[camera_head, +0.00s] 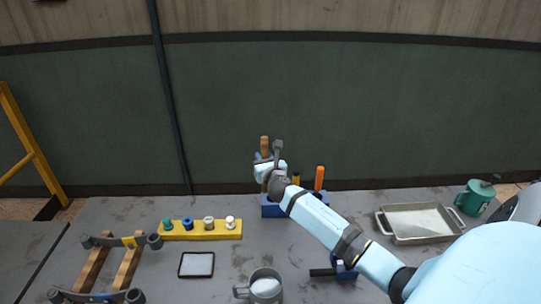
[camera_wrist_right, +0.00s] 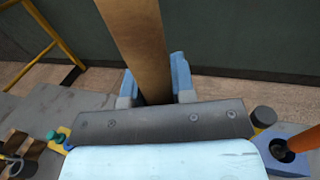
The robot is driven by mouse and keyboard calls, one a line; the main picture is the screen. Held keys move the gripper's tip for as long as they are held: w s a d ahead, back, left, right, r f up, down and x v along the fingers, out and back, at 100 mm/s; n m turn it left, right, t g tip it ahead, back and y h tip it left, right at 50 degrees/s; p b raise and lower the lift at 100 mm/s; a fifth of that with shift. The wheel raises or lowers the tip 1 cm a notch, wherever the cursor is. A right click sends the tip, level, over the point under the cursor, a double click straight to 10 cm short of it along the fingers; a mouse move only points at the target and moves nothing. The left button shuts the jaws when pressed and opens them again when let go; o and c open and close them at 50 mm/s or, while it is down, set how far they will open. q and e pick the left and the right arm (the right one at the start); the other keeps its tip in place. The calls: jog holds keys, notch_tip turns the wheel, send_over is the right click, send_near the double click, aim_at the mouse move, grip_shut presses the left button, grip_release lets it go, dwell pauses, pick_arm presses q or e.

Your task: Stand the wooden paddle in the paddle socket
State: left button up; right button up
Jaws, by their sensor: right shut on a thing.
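The wooden paddle (camera_head: 264,143) stands about upright above the left end of a blue rack (camera_head: 270,210) at the back of the table. My right gripper (camera_head: 264,166) is shut on it. In the right wrist view the brown paddle (camera_wrist_right: 138,42) runs up between the two light-blue fingers (camera_wrist_right: 156,88). The paddle's lower end is hidden behind my gripper and wrist. The paddle socket is hidden too, so I cannot tell whether the paddle is in it. My left gripper is not in view.
An orange handle (camera_head: 320,178) and a yellow-and-black handle (camera_head: 296,179) stand in the rack, right of my gripper. A yellow strip (camera_head: 200,233) with several knobs lies left. A metal tray (camera_head: 408,238), green can (camera_head: 475,198) and metal mug (camera_head: 265,286) also stand on the table.

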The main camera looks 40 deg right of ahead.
jog(key=shift+m+h, duration=0.3)
jog(key=shift+h, duration=0.1)
jog(key=d, duration=0.2)
jog(key=w+d, duration=0.1)
jog(key=d, duration=0.1)
jog(key=shift+w+d+f, duration=0.1)
jog(key=shift+d, duration=0.25)
notch_tip(320, 180, down, 5)
jog(key=b, duration=0.3)
jog(key=shift+b, duration=0.4)
jog(key=shift+f, duration=0.1)
